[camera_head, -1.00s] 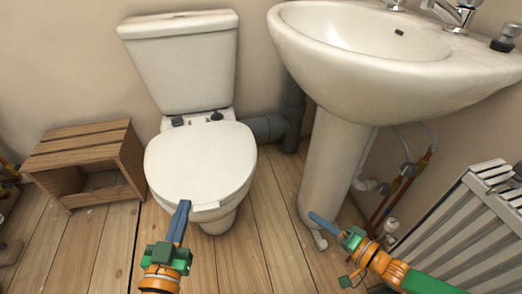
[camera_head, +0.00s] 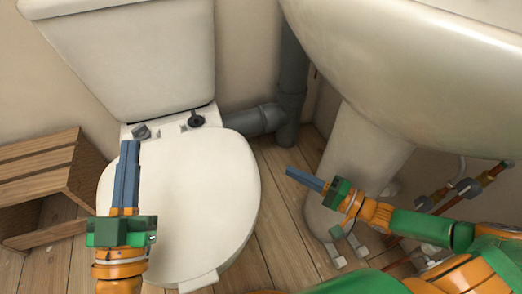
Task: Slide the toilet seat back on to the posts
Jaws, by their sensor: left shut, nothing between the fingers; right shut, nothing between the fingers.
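The white toilet seat (camera_head: 200,190), with its lid down, lies over the bowl in front of the cistern (camera_head: 135,55). Behind its back edge are two dark fittings, a left one (camera_head: 141,131) and a right one (camera_head: 195,119), on the white ledge; whether the seat is on the posts I cannot tell. My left gripper (camera_head: 129,145) is shut and empty, over the left part of the seat in the picture; contact is unclear. My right gripper (camera_head: 290,171) is shut and empty, to the right of the seat and in front of the basin pedestal.
The basin (camera_head: 420,75) overhangs at the upper right on its pedestal (camera_head: 360,150). A grey waste pipe (camera_head: 255,120) runs behind the seat's right side. A wooden crate (camera_head: 40,175) stands at the left. Bare floorboards (camera_head: 285,240) show between toilet and pedestal.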

